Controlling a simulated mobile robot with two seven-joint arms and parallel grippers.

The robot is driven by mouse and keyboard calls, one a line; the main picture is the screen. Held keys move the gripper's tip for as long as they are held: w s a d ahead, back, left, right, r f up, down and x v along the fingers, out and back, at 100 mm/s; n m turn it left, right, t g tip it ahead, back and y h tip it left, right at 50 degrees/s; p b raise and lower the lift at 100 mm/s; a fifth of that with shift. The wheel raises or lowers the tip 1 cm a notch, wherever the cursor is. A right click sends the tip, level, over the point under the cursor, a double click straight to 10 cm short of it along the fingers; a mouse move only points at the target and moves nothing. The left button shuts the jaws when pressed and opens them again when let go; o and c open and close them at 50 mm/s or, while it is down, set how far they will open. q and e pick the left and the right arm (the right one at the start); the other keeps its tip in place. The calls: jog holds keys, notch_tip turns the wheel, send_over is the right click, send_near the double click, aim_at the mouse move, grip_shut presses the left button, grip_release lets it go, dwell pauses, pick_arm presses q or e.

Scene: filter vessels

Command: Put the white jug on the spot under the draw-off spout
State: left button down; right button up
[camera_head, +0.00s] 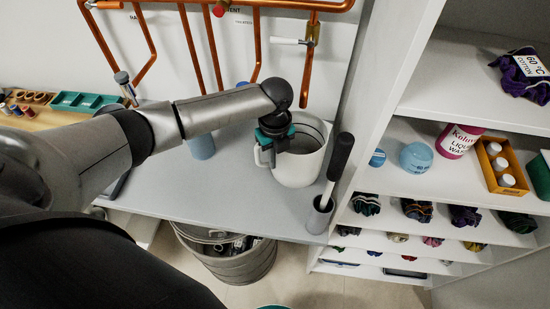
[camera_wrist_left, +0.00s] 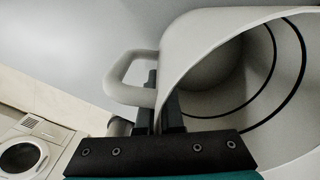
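The white jug (camera_head: 305,160) is at the right end of the grey counter (camera_head: 190,190), upright with its open top up. I cannot tell whether its base touches the counter. My left gripper (camera_head: 277,137) is at its left rim, beside the handle (camera_head: 263,153). In the left wrist view, the fingers (camera_wrist_left: 160,112) straddle the wall of the jug (camera_wrist_left: 200,55), one inside, one between wall and handle (camera_wrist_left: 125,80); they look closed on it. A copper pipe end (camera_head: 304,103) points down just behind the jug. The spot under it is hidden. My right gripper is out of view.
A brush in a grey holder (camera_head: 319,216) stands right of the jug at the counter's front corner. A blue cylinder (camera_head: 201,146) stands left of it. Copper pipes with a white-handled valve (camera_head: 290,41) hang above. White shelves (camera_head: 400,182) bound the right side; a bin (camera_head: 235,258) is below.

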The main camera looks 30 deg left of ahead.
pick_arm(q)
jog(key=c, duration=1.5)
grip_release()
jog(key=shift+f, duration=0.15)
jog(key=o, duration=0.4)
notch_tip(320, 180, up, 12)
jog(key=shift+r+p, duration=0.2)
jog(key=shift+p, duration=0.45)
